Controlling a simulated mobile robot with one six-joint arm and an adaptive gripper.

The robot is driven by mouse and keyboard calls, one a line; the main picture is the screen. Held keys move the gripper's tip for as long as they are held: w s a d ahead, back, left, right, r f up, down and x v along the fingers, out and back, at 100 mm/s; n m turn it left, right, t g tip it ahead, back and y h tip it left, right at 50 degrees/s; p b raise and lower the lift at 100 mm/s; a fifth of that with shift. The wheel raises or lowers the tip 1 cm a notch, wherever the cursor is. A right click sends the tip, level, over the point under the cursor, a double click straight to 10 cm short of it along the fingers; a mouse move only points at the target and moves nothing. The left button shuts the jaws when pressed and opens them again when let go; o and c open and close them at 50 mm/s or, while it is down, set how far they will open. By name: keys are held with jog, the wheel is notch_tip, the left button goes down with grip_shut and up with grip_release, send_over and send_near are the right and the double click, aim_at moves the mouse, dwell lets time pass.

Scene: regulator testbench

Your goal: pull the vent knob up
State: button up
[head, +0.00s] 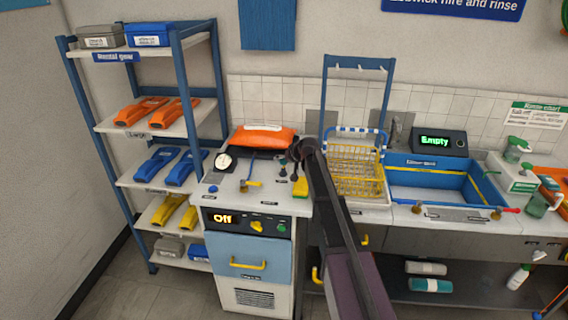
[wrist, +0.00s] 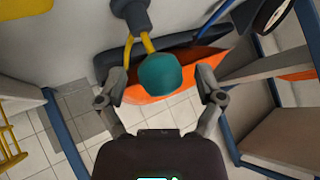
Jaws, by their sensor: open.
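A rounded teal knob (wrist: 160,74) is between the two fingers of my open gripper (wrist: 163,90) in the wrist view. A gap shows between it and each finger. Yellow prongs and a grey stem are behind it; I cannot read a label that names it the vent knob. In the head view my gripper (head: 297,157) is over the back right of the bench top (head: 228,190), partly hidden by my arm. A small dark green fitting (head: 283,170) is just below it there.
An orange item (head: 264,137) lies behind the bench top. A round gauge (head: 224,161) and a blue lever (head: 251,171) stand to the left. A yellow wire basket (head: 355,172) is close on the right. The bench display (head: 223,217) reads "Off".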

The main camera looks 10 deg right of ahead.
grip_shut()
jog(key=shift+r+p, duration=1.65)
jog(key=shift+w, duration=0.15)
grip_release()
jog(key=shift+f, duration=0.25)
